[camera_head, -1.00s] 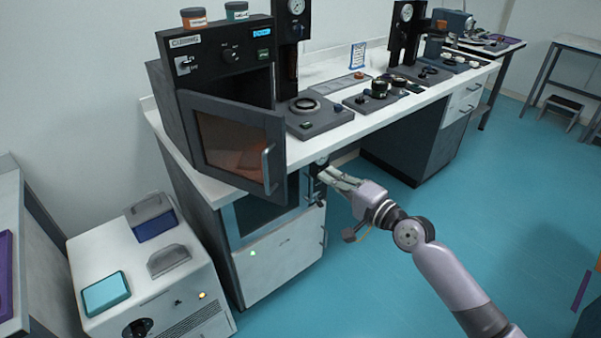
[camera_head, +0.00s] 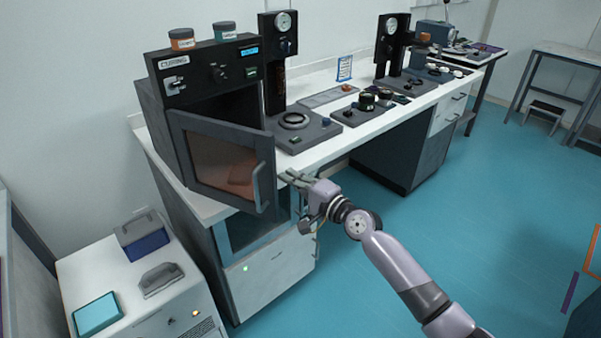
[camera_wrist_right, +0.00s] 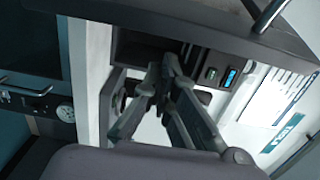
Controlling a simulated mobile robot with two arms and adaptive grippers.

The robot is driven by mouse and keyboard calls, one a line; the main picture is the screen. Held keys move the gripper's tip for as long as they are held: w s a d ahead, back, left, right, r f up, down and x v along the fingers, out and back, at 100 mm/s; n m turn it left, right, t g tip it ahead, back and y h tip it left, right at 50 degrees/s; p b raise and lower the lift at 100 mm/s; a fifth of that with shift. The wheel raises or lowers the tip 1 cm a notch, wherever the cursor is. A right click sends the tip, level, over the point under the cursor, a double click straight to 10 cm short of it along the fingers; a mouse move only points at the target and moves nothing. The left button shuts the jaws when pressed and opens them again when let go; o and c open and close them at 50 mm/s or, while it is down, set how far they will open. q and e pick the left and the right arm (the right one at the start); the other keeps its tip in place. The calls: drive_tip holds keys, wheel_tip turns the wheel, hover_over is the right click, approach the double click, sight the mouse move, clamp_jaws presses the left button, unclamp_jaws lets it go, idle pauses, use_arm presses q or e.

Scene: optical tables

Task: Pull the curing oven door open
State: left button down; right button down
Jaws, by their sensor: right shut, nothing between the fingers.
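The curing oven (camera_head: 150,100) is a dark box on the left end of the bench. Its windowed door (camera_head: 222,165) stands partly open, with a gap to the dark interior above it. The vertical bar handle (camera_head: 257,188) is near the door's free edge. My right gripper (camera_head: 284,176) is just right of the handle, apart from it, fingers together and empty. In the right wrist view the gripper (camera_wrist_right: 166,68) shows below the dark door edge (camera_wrist_right: 215,32), and the handle (camera_wrist_right: 268,15) is at the top right. My left gripper is not in view.
The bench top (camera_head: 329,148) carries a dark plate with a ring (camera_head: 295,121) and gauge stands. A cabinet (camera_head: 270,278) is under the oven. A white unit (camera_head: 150,285) with a teal pad stands at lower left. The blue floor to the right is open.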

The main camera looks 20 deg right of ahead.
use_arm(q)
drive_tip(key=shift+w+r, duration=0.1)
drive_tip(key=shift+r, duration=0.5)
use_arm(e)
drive_tip(key=shift+s+a, duration=0.6)
drive_tip(key=shift+a, duration=0.05)
use_arm(q)
drive_tip(key=shift+p, duration=0.3)
use_arm(e)
drive_tip(key=shift+s, duration=0.1)
